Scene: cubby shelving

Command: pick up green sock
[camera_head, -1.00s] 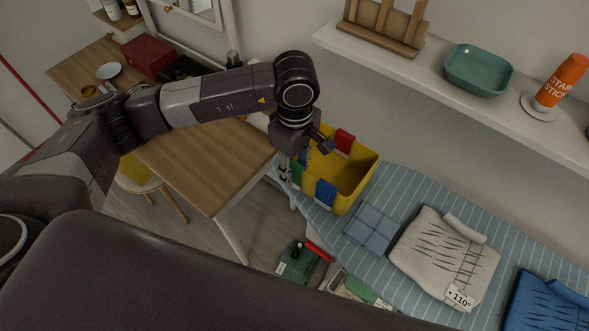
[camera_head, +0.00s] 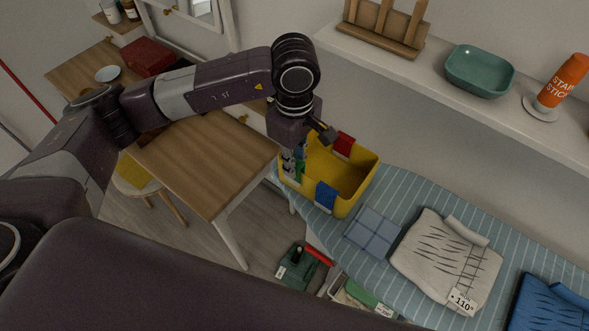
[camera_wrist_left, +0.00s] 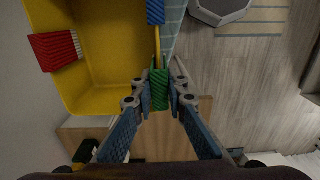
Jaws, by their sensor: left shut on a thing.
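The green sock (camera_head: 300,169) is at the left rim of the yellow bin (camera_head: 349,205). My left gripper (camera_head: 293,166) points down at that rim and is shut on the sock. In the left wrist view the green sock (camera_wrist_left: 160,90) sits between the two fingertips of my left gripper (camera_wrist_left: 160,96), beside the wall of the yellow bin (camera_wrist_left: 100,95). I cannot tell whether the sock still touches the rim. My right gripper is not in view.
A blue sock (camera_head: 326,195) and a red sock (camera_head: 343,144) hang on the bin's rim. Folded clothes, including a grey garment (camera_head: 440,255), lie on the striped ironing board (camera_head: 415,197). A wooden table (camera_head: 215,170) stands left, and a wall shelf (camera_head: 420,80) is above.

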